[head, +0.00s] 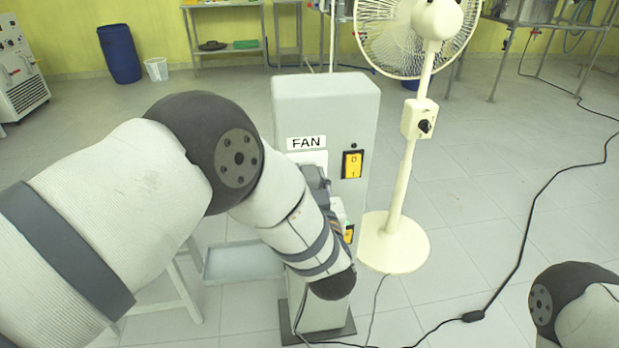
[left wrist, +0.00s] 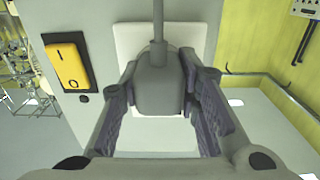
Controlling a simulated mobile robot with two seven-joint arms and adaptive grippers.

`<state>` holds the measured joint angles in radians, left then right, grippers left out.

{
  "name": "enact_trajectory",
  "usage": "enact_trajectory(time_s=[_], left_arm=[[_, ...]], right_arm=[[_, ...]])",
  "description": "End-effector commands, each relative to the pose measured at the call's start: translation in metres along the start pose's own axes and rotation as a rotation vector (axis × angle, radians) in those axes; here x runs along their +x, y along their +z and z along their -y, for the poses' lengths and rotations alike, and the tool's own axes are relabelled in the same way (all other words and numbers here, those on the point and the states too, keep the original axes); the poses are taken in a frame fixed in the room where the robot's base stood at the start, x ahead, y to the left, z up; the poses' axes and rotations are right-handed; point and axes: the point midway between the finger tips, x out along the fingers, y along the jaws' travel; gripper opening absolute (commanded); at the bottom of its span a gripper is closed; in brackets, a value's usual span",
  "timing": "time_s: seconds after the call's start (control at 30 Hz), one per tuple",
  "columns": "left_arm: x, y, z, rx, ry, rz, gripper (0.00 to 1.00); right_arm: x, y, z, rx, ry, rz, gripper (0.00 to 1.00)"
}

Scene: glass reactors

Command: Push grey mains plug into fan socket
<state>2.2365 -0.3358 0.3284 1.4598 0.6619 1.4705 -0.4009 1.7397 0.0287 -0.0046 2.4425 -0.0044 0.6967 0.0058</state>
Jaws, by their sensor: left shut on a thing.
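The grey mains plug (left wrist: 160,85) is between the fingers of my left gripper (left wrist: 162,100), which is shut on it. Its cord runs up in the left wrist view. The plug is in front of the white socket plate (left wrist: 130,45) on the grey post; whether its pins are in the socket is hidden. In the head view my left gripper (head: 315,182) is at the post, just below the FAN label (head: 306,142), and my arm hides most of the socket. My right gripper is not in view; only part of my right arm shows at the lower right.
A yellow rocker switch (left wrist: 68,65) is beside the socket plate; it also shows in the head view (head: 352,164). The cream pedestal fan (head: 394,240) stands right of the grey post (head: 325,100). A black cable (head: 525,235) lies across the floor. A grey tray (head: 240,262) is behind my arm.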

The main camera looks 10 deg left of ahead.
Motion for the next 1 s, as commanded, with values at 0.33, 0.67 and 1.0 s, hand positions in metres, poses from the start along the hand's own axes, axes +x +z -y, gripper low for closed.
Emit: enact_trajectory(time_s=[0.33, 0.67, 1.0], left_arm=[[0.0242, -0.0157, 0.0084, -0.012, -0.015, -0.037, 0.00], [0.0266, -0.0153, 0.0088, -0.012, -0.015, -0.037, 0.00], [0.0259, -0.0160, 0.0088, -0.013, -0.015, -0.039, 0.00]], right_arm=[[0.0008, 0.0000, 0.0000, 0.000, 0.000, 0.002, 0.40], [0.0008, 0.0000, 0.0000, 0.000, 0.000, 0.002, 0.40], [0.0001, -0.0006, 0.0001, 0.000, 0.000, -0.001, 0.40]])
